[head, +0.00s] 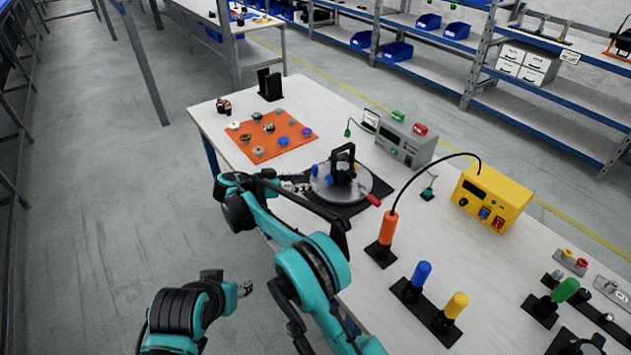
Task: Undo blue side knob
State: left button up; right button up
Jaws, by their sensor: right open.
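A dark par can fixture (342,160) stands upright on a round grey turntable (362,205) with a black base and a red handle. Small blue parts show on it; one blue knob (315,170) is on its left side, and another blue part is lower at its front. My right gripper (303,184) is open, just left of the fixture and close to the left blue knob. Whether they touch is too small to tell. My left gripper (244,288) hangs over the floor off the table's left edge, away from the fixture; its jaws are too small to read.
An orange mat (288,141) with several loose knobs lies behind and left. A grey box (405,140) and a yellow supply (490,198) stand to the right. An orange-handled tool (388,230) and blue and yellow handled tools stand in front.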

jog(key=shift+v, duration=1.45)
